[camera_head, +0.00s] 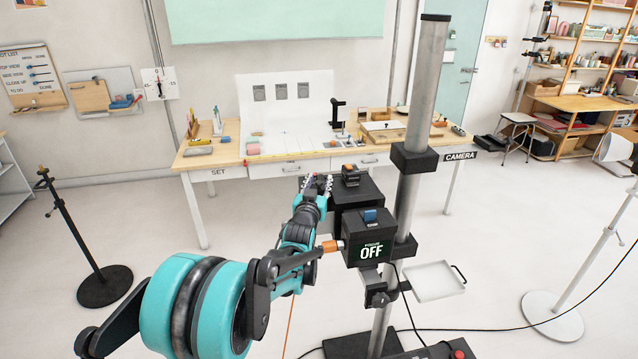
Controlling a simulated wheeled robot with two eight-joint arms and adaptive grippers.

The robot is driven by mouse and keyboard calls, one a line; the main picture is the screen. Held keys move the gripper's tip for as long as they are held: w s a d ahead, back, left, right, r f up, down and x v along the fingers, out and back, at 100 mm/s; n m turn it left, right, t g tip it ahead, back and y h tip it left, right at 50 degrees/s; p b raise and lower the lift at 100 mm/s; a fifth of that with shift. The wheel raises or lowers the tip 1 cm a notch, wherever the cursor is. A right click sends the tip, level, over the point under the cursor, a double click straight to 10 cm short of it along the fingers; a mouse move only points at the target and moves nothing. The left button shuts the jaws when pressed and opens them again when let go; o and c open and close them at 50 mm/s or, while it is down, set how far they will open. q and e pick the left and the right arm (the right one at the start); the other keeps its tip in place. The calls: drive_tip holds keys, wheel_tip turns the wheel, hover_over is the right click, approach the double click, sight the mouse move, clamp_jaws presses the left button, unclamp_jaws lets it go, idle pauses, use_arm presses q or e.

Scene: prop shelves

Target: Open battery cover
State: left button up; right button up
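A black camera rig (368,235) is mounted on a grey upright column, with a front box that reads "FOCUS OFF" and a blue piece on its top. Behind it is a second black box (352,192), with a small orange-topped part (350,175) above. I cannot make out which part is the battery cover. My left gripper (316,184) is at the left side of the rear box, fingers pointing away from me. I cannot tell whether it touches the box or whether its fingers are apart. An orange-brown cylinder (331,246) sticks out left of the front box, close to my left arm. My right gripper is not in view.
The grey column (422,110) rises just right of the rig. A small white tray (434,281) hangs low at its right. A wooden worktable (215,158) with props stands behind. Stands are at far left (82,240) and right (590,260). A cable crosses the floor at right.

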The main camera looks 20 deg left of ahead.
use_arm(q)
drive_tip(key=v, duration=1.2)
drive_tip(key=shift+d+f, duration=0.1)
drive_tip(key=s+d+f+m+g+h+b, duration=0.1)
drive_tip(key=s+d+f+g+b, duration=0.4)
drive_tip(key=s+f, duration=0.8)
drive_tip(key=s+d+f+m+g+h+b, duration=0.1)
drive_tip(key=s+d+f+g+h+b, duration=0.2)
drive_tip(key=s+f, duration=1)
drive_tip(key=d+g+b, duration=0.2)
drive_tip(key=d+b, duration=0.3)
drive_tip(key=d, duration=0.2)
drive_tip(key=shift+s+m, duration=0.3)
drive_tip(key=shift+m, duration=0.1)
